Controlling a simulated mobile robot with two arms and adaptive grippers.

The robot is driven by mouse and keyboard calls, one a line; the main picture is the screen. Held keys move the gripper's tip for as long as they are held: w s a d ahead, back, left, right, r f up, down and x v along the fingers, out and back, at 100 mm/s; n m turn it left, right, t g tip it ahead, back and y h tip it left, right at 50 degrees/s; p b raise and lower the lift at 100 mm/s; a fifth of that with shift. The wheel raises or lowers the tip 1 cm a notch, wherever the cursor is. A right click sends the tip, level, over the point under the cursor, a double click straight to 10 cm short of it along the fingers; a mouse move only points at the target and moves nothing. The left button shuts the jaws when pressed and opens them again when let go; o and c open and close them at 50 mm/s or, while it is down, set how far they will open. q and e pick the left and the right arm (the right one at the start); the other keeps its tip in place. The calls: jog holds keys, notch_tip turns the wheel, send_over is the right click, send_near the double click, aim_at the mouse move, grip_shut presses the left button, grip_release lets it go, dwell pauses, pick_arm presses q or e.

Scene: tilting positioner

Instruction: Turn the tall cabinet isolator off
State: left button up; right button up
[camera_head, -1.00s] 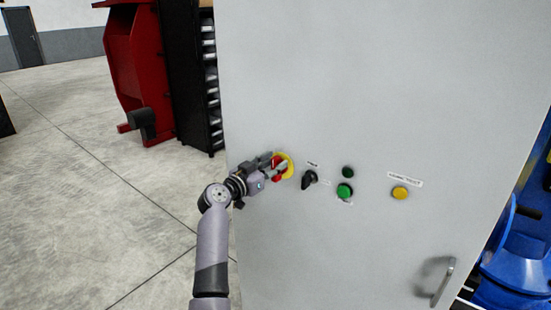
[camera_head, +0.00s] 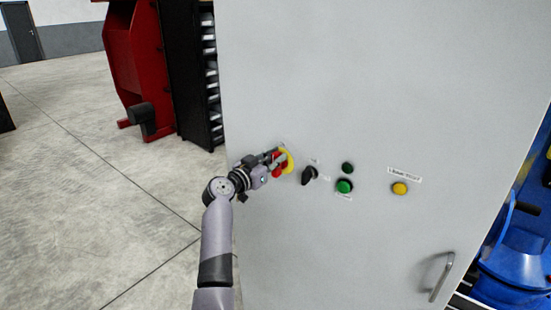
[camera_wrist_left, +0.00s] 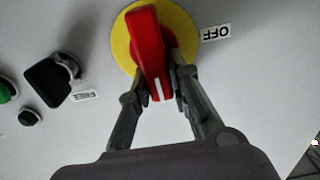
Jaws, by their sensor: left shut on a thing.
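The tall cabinet (camera_head: 380,90) is light grey and fills the middle of the head view. Its isolator has a red handle (camera_wrist_left: 147,45) on a round yellow plate (camera_wrist_left: 122,45); the plate also shows in the head view (camera_head: 290,160). My left gripper (camera_wrist_left: 165,84) is shut on the red handle, with one finger on each side of its lower part. In the wrist view the handle's white mark points down, and a label reading OFF (camera_wrist_left: 216,33) is right of the plate. In the head view the gripper partly hides the handle. My right gripper is not in view.
Right of the isolator are a black selector knob (camera_head: 309,175), a green button (camera_head: 344,187), a dark green lamp (camera_head: 347,168) and a yellow button (camera_head: 400,188). A door handle (camera_head: 441,277) is lower right.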

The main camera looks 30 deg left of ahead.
pick_arm(q)
jog(key=shift+a, duration=0.1)
grip_shut()
jog(key=n, duration=0.2)
jog(key=n+b, duration=0.1)
jog(key=n, duration=0.1)
jog(key=shift+a+f, duration=0.1)
jog(key=shift+a, duration=0.3)
jog(key=shift+w+a+f+n+p, duration=0.1)
jog(key=shift+a+f+n+p, duration=0.25)
jog(key=shift+n, duration=1.95)
jog(key=shift+s+a+f+n+p, duration=0.15)
jog(key=shift+f+n+p, duration=0.25)
jog(key=shift+n, duration=1.9)
jog(key=shift+w+a+f+n+p, duration=0.15)
jog(key=shift+a+f+n+p, duration=0.2)
jog(key=shift+n, duration=1.95)
jog(key=shift+f, duration=0.1)
jog(key=o, duration=0.9)
grip_release()
